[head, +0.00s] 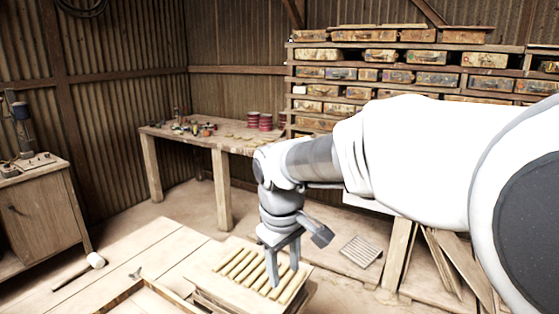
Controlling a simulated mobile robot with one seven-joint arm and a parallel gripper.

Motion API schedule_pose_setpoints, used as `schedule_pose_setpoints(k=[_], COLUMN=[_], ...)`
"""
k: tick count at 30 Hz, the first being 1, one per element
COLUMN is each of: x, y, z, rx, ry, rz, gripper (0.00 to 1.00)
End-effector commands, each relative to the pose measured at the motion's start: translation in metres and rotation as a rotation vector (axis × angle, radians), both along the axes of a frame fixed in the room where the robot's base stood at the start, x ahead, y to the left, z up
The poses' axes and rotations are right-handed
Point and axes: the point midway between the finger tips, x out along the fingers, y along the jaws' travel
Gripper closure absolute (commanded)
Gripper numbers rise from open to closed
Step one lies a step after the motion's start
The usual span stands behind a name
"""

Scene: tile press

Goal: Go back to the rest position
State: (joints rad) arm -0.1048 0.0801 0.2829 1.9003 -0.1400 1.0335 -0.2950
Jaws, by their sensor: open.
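My gripper (284,274) is at the lower middle of the head view, pointing down. Its two fingers are apart, and I see nothing held between them. It is over, or just in front of, a wooden board (203,281) that bears a row of yellowish strips (238,264). The fingers overlap the right-hand strips in the picture. I cannot tell whether the fingertips touch them. My white arm reaches in from the right and hides part of the room.
A workbench (180,139) with small items and red tins (259,121) stands behind. A drawer rack (420,58) lines the back wall. A ridged plate (360,251) lies right of the gripper. Planks (455,262) lean at the right.

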Motion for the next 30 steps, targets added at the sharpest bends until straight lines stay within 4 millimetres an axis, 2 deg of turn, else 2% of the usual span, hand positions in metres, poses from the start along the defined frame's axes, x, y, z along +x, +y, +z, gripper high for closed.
schedule_pose_setpoints(k=[1, 6, 13, 24, 30], x=[-0.009, -0.037, -0.078, -0.145, -0.166], y=[-0.011, -0.042, -0.079, -0.121, -0.130], z=[0.008, 0.025, 0.040, 0.039, 0.032], rx=[0.003, 0.025, 0.076, 0.206, 0.262], ry=[-0.023, -0.085, -0.168, -0.286, -0.322], rz=[-0.038, -0.165, -0.337, -0.597, -0.678], gripper=[0.47, 0.47, 0.47, 0.47, 0.47])
